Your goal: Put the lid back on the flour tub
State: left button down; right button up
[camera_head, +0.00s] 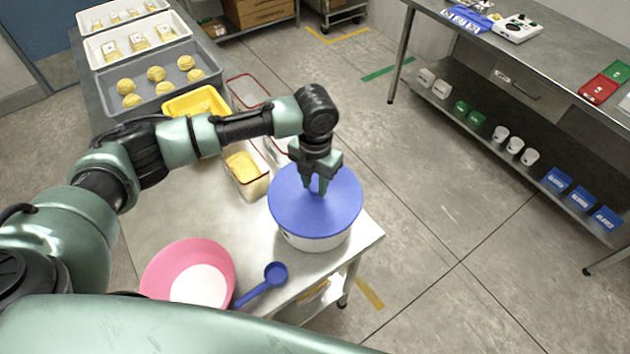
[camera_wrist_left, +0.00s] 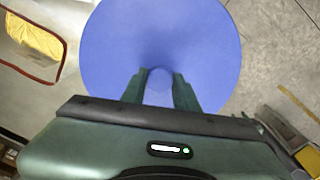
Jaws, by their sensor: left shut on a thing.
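The flour tub (camera_head: 314,241) is a round white tub near the right corner of the steel table. The blue round lid (camera_head: 335,208) is over its top and hides its opening; I cannot tell whether it is fully seated. My left gripper (camera_head: 318,190) points down at the middle of the lid, shut on its knob. In the left wrist view the lid (camera_wrist_left: 205,50) fills the upper middle, with the gripper fingers (camera_wrist_left: 160,85) on either side of the knob. My right gripper is not in view.
A pink bowl (camera_head: 158,268) with white contents and a blue scoop (camera_head: 262,284) lie in front of the tub. Left of it stands a red-rimmed container (camera_head: 250,186) with yellow contents. Trays of dough (camera_head: 150,100) stand at the back. A steel bench (camera_head: 480,60) stands across the floor.

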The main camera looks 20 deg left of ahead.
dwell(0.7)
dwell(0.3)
pick_arm(q)
jog(key=c, duration=0.5)
grip_release()
jog(key=shift+p, duration=0.3)
jog(key=shift+r+p, duration=1.2)
jog(key=shift+r, duration=2.3)
